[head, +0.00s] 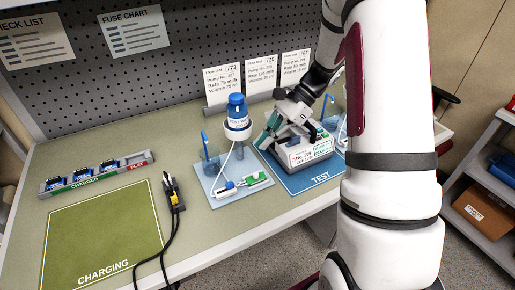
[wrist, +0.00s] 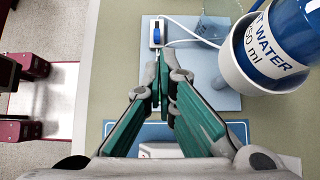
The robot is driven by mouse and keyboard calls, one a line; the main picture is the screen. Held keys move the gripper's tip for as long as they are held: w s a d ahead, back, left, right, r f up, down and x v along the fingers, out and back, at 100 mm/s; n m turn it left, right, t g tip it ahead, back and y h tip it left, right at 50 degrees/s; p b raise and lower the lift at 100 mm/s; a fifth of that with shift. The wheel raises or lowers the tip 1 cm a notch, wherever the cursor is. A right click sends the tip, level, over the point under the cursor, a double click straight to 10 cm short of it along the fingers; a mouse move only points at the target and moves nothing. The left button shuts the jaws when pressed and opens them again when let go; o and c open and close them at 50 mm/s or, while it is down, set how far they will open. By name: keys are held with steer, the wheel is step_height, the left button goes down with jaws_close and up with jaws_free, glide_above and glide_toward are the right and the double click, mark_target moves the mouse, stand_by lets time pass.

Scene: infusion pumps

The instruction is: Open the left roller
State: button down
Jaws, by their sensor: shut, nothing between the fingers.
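The left roller is a white clamp with a blue roller (head: 228,187) on the thin white tube, lying on the light blue left tray (head: 201,178). In the wrist view the blue roller (wrist: 156,36) shows just beyond my fingertips, on a pale blue surface. My gripper (head: 264,142) is shut and empty, with its green-padded fingers above the pump's left side, to the right of and behind the roller. In the wrist view the fingertips of my gripper (wrist: 163,72) come together just below the roller in the picture, apart from it as far as I can tell.
A blue-capped water bottle (head: 237,110) in a white holder stands behind the left tray, and close at right in the wrist view (wrist: 275,45). The pump (head: 309,152) sits on the blue TEST mat (head: 312,180). A green CHARGING mat (head: 100,235) and black cable lie left.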

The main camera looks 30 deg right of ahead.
steer(key=p+x, duration=0.1)
steer(key=x, duration=1.1)
steer(key=shift+a+f+p, duration=0.1)
steer(key=shift+p, duration=0.3)
steer(key=a, duration=0.3)
steer(key=shift+a, duration=0.3)
steer(key=shift+d+r, duration=0.2)
steer(key=shift+r, duration=0.1)
steer(key=v, duration=1.3)
steer(key=shift+d, duration=0.15)
